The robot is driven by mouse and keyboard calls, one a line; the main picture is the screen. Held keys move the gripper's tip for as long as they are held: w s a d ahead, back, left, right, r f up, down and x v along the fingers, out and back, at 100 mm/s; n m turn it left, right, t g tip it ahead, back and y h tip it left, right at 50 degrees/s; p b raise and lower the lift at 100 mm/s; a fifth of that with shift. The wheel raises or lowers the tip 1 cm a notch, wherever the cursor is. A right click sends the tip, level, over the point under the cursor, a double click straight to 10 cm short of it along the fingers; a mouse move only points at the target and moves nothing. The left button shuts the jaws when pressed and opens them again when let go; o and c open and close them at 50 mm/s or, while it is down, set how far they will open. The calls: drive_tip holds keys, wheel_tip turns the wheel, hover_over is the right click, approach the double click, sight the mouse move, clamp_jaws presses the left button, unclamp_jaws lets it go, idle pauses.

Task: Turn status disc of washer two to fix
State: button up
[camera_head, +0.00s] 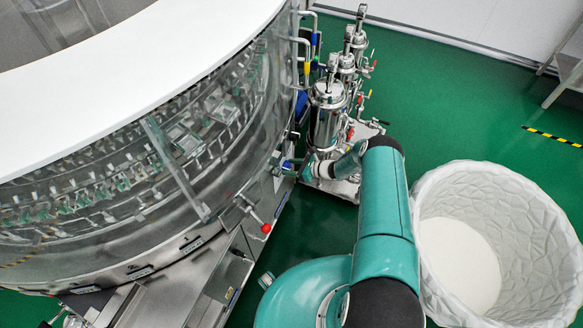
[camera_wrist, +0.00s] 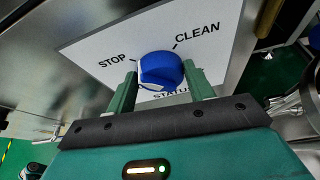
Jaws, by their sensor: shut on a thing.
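The status disc is a blue knob (camera_wrist: 160,70) on a white label plate (camera_wrist: 98,50) in the wrist view. The plate reads STOP at the knob's left, CLEAN at its upper right and part of STATUS below it. No FIX mark can be read; the lower plate is hidden by my gripper. My gripper (camera_wrist: 163,80) has its two green fingers on either side of the knob and is shut on it. In the head view my arm reaches to the washer (camera_head: 190,150), and the knob and fingertips cannot be made out clearly.
Metal filter canisters (camera_head: 327,112) with valves stand behind my arm's end. A red-tipped lever (camera_head: 265,228) sticks out of the washer's side. A white lined bin (camera_head: 445,200) stands right of my arm. Green floor is free at the right back.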

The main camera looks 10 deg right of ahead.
drive_tip(key=m, duration=0.1)
drive_tip(key=m+g+y, duration=0.1)
drive_tip(key=m, duration=0.1)
drive_tip(key=shift+w+d+f+g+y, duration=0.15)
drive_tip(key=shift+w+d+g+y, duration=0.05)
drive_tip(key=shift+w+g+y, duration=0.1)
drive_tip(key=shift+w+d+f+m+g+y, duration=0.1)
drive_tip(key=shift+m+g+y, duration=0.25)
drive_tip(key=shift+m, duration=0.55)
drive_tip(key=shift+f+m+g+y, duration=0.15)
drive_tip(key=shift+m+y, duration=0.3)
drive_tip(key=shift+m, duration=0.45)
drive_tip(key=shift+r, duration=0.1)
drive_tip(key=o, duration=0.9)
drive_tip(key=shift+o, duration=0.2)
drive_tip(key=v, duration=0.7)
drive_tip(key=shift+d, duration=0.3)
